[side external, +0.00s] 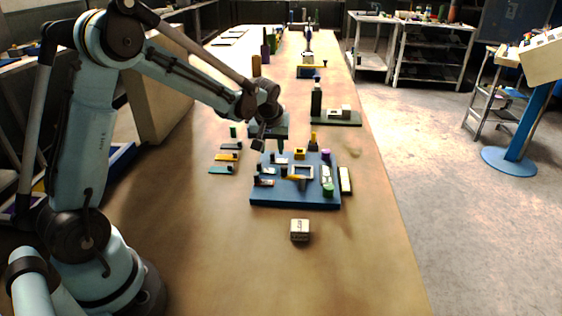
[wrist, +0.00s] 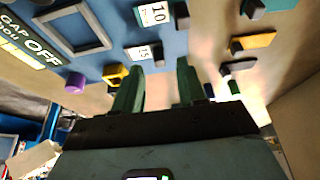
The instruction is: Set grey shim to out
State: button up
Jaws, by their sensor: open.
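The grey shim (side external: 231,146) lies on the table left of the blue board (side external: 262,199), behind a yellow shim (side external: 227,157) and a teal shim (side external: 219,170). It carries a dark knob. In the wrist view the grey shim (wrist: 240,67) is at the right, apart from my fingers. My gripper (side external: 281,149) hangs over the far left part of the board, to the right of the grey shim. In the wrist view my gripper (wrist: 160,84) shows two green fingers spread apart with nothing between them. Which place is "out" I cannot tell.
The board bears a grey square frame (side external: 304,171), a yellow block (side external: 300,153), purple and green knobs, and cards reading 10 (wrist: 153,14) and 15 (wrist: 145,53). A small printed cube (side external: 300,229) stands in front. A green base (side external: 345,119) stands behind.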

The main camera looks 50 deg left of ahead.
jog(key=shift+x, duration=1.4)
grip_shut()
